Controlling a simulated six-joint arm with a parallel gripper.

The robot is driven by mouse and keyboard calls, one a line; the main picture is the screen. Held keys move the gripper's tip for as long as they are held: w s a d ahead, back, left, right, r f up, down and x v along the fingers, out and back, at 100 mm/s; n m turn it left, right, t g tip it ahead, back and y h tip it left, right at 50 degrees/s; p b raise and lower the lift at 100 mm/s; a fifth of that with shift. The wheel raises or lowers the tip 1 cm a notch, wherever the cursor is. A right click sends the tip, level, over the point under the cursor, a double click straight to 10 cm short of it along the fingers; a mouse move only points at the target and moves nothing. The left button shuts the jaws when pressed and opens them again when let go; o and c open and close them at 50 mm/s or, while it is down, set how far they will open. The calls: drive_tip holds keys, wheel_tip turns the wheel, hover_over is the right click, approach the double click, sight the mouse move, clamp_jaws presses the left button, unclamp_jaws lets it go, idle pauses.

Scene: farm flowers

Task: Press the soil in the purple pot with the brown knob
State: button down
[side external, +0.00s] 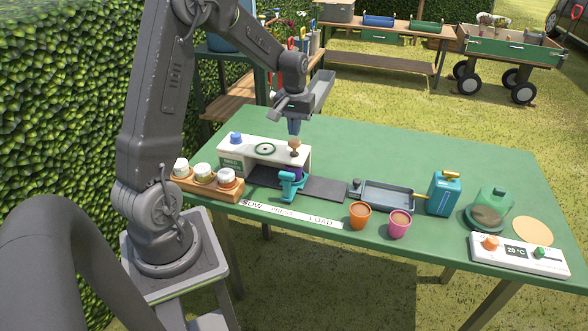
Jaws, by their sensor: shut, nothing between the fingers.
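The brown knob (294,144) sticks up from the right end of the top of a white machine (233,149). My gripper (294,132) is shut and points down, just above the knob. I cannot tell whether its tips touch the knob. The purple pot (298,172) stands below the knob at the machine's right end. It is partly hidden by a teal holder (289,186) in front of it, and I cannot see its soil.
A wooden rack (212,187) with white-topped jars stands left of the machine. An orange pot (360,215), a pink pot (399,224), a grey tray (388,196), a teal can (444,193) and a control box (518,254) occupy the right. The green table's (400,150) back is clear.

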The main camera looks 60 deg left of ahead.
sight(294, 141)
drive_tip(key=shift+f, duration=0.1)
drive_tip(key=shift+f, duration=2)
drive_tip(key=shift+r, duration=2.15)
wheel_tip(294, 141, up, 6)
